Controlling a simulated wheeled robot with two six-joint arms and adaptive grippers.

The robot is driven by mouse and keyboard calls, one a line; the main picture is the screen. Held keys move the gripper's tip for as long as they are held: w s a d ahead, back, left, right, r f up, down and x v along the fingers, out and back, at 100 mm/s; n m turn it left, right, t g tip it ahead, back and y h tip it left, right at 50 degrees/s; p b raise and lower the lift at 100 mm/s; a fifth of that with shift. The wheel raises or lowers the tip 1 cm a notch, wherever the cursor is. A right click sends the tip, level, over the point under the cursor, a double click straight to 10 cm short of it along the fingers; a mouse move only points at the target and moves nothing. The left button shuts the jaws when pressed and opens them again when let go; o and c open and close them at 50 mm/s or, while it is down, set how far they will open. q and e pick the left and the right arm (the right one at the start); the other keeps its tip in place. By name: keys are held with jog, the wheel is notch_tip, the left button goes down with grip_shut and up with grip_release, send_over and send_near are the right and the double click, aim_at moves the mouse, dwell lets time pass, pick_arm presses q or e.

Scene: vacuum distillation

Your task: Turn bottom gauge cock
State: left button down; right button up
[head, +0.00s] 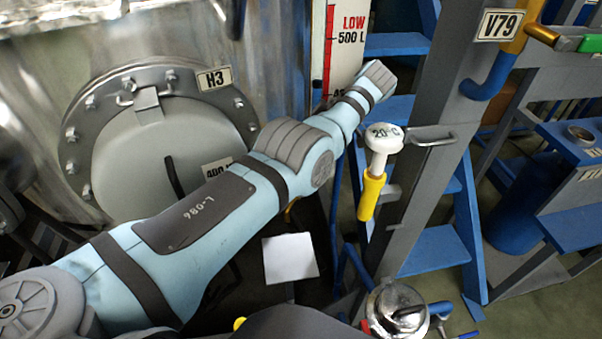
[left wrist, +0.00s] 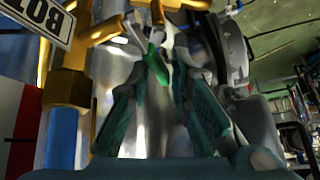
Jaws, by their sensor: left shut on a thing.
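In the left wrist view, the bottom gauge cock shows as brass pipework (left wrist: 70,82) beside a partly cut-off label reading "BOT" (left wrist: 45,18). A small green handle (left wrist: 157,66) lies between the fingertips of my left gripper (left wrist: 160,55). The teal fingers converge on this handle and are shut on it. In the head view, my left arm reaches up and right past the vessel, and its gripper is hidden. The gauge board (head: 343,45) with "LOW 500 L" stands behind the arm's end. The right gripper is not in view.
A round hatch (head: 165,150) labelled H3 is behind my left arm. A grey post (head: 455,95) bears a V79 label and a white 20°C dial (head: 384,138). Blue steps (head: 435,250) and a blue cylinder (head: 525,205) stand to the right.

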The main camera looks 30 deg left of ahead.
pick_arm(q)
jog(key=shift+w, duration=0.1)
jog(key=shift+r, duration=0.1)
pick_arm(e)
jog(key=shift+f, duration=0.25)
pick_arm(q)
jog(key=c, duration=1.8)
grip_release()
jog(key=o, duration=0.3)
jog(key=shift+w, duration=0.15)
jog(key=shift+o, duration=0.2)
jog(key=shift+w+f, duration=0.2)
jog(key=shift+s, duration=0.1)
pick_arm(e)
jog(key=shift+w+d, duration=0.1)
pick_arm(q)
jog(key=shift+s, duration=0.1)
jog(key=shift+r, duration=0.1)
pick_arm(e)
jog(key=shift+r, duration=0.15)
